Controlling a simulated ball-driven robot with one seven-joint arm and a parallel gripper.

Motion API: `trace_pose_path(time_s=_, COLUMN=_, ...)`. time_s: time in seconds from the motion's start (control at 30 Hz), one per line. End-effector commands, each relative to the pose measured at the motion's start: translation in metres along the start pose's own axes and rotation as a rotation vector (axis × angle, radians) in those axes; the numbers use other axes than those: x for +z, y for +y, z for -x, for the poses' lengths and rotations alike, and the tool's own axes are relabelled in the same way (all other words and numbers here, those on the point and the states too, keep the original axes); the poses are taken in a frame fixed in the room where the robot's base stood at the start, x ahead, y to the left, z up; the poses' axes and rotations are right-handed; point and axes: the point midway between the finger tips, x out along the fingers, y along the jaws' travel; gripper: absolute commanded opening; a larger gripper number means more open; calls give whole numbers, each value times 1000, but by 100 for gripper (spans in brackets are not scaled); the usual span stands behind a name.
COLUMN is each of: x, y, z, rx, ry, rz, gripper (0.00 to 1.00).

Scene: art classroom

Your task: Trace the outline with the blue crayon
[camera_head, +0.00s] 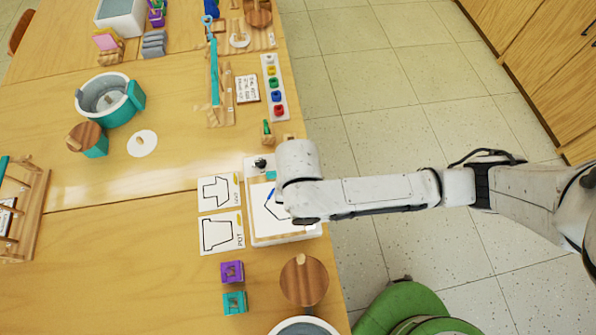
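A white tray (250,236) near the table's right edge holds a sheet of paper (262,226) with part of a dark outline showing. A small slim blue thing (270,195), which looks like the blue crayon, lies or stands over the sheet. My wrist hangs over the right part of the tray and hides my gripper's fingers and much of the sheet. I cannot tell whether the fingers hold the blue thing. Two cards with black outlines, an upper one (214,203) and a lower one (209,249), lie left of the tray.
A paint strip (278,113) and a small text card (247,88) lie farther back. Purple (232,271) and teal (235,302) blocks and a round wooden lid (304,280) sit in front. A green stool (401,301) stands beside the table.

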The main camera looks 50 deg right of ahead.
Motion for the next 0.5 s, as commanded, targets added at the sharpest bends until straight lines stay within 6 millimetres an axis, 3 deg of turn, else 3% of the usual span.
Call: trace_pose_path(time_s=0.5, x=0, y=0, z=-6, rx=0, ry=1, rz=-1, gripper=0)
